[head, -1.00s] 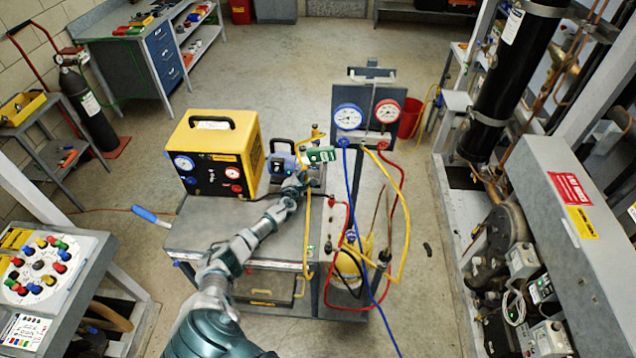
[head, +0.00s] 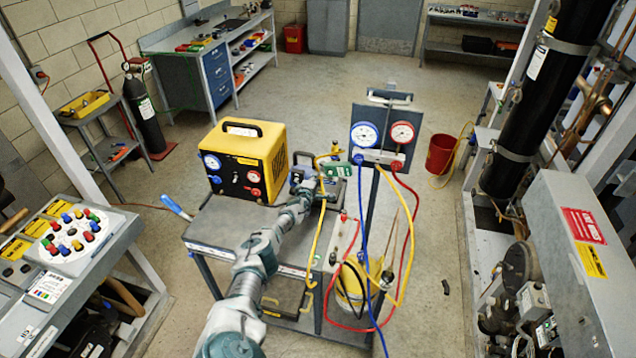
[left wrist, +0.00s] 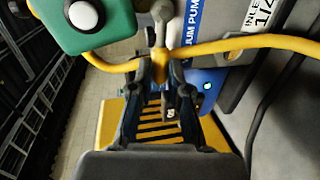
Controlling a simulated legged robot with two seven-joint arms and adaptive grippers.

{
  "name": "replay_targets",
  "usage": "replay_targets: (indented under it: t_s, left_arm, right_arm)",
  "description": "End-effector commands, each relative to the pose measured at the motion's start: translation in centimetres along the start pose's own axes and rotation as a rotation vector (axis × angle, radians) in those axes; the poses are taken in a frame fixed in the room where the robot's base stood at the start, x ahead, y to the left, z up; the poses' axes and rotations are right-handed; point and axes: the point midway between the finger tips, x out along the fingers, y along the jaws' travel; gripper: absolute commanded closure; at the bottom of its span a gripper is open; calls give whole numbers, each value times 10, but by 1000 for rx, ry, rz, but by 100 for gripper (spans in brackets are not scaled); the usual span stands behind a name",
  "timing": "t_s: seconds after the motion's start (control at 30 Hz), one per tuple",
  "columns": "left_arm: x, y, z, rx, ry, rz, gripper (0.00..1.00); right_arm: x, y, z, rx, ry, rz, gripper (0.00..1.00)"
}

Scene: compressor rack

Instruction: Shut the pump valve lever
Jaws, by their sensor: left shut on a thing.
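The vacuum pump (head: 299,178), blue and grey, stands on the cart beside the yellow machine; its blue label (left wrist: 193,25) shows in the left wrist view. My left gripper (head: 322,184) is at the pump's valve. In the left wrist view the gripper (left wrist: 158,80) is shut on a small yellow piece, apparently the pump valve lever (left wrist: 158,62), below a grey metal fitting (left wrist: 160,14). The fingers hide much of the lever, so its angle cannot be told. My right gripper is not in view.
A yellow hose (left wrist: 250,43) runs close past the fingertips. A green box (left wrist: 90,24) with a white round part is beside them. The yellow machine (head: 270,143) stands left of the pump; the gauge stand with blue gauge (head: 364,134) and red gauge (head: 402,132) is to the right.

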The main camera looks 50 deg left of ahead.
Motion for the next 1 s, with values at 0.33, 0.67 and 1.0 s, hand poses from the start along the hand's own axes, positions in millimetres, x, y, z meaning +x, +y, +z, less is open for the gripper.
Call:
replay_targets:
  t_s: [0.33,0.67,1.0]
  left_arm:
    - [1,2,1,10,0,3,100]
    - [0,2,0,8,0,3,58]
    - [-5,-6,10,-73,-19,1,58]
  right_arm:
    - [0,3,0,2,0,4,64]
    - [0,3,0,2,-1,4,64]
    - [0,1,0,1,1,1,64]
